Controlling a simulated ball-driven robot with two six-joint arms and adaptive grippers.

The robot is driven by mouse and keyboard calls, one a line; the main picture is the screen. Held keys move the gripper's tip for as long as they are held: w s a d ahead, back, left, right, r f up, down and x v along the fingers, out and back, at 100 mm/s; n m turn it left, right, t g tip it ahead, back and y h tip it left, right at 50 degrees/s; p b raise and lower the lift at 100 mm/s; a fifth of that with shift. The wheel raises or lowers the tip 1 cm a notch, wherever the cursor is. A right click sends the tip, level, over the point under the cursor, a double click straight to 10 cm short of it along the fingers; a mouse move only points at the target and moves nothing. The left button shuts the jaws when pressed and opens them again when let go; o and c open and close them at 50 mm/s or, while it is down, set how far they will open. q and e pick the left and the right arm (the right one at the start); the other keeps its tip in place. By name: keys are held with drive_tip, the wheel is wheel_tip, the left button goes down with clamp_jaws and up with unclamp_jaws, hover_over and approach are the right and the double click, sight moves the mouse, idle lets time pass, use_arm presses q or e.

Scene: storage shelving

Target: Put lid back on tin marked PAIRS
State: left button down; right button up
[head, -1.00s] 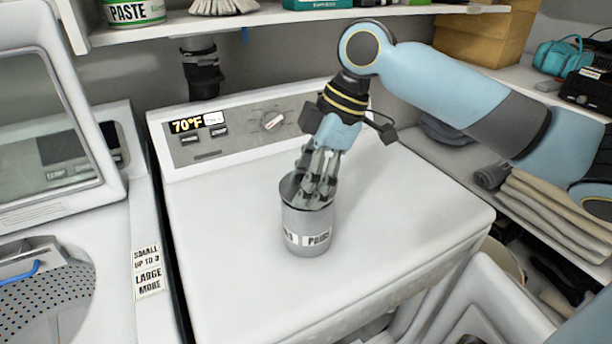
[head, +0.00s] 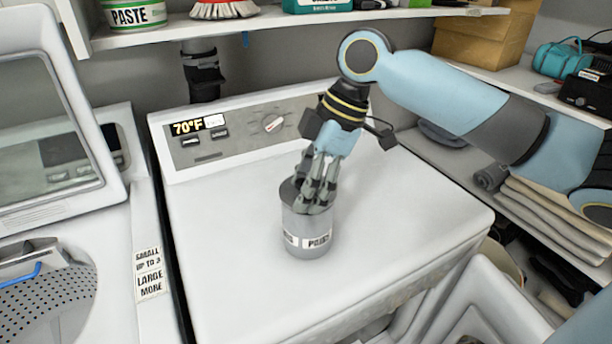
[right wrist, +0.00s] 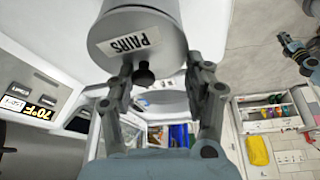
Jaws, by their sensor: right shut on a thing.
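The grey cylindrical tin (head: 306,232) stands upright on the white machine top, with white labels on its side. The label PAIRS reads clearly in the right wrist view, where a grey round body (right wrist: 160,48) fills the top. A dark knob (right wrist: 143,75) shows between the fingers there; I take it for the lid's knob. My right gripper (head: 314,204) is at the tin's top, its fingers shut on the lid. The fingers hide part of the rim, so I cannot tell whether the lid sits flat.
The white machine top (head: 400,225) is clear around the tin. A control panel (head: 235,130) rises behind it. A shelf (head: 300,17) holding a PASTE tin (head: 135,14) and a brush (head: 224,9) hangs above. Folded cloths (head: 560,215) lie at right; an open lid (head: 45,110) stands at left.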

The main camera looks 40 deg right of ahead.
idle(0.8)
drive_tip(key=o, duration=1.4)
drive_tip(key=shift+o, duration=0.2)
wheel_tip(320, 180, up, 2)
drive_tip(key=p, duration=0.3)
drive_tip(key=shift+r, duration=0.25)
drive_tip(key=shift+r+p, duration=0.4)
drive_tip(key=shift+r, duration=1.8)
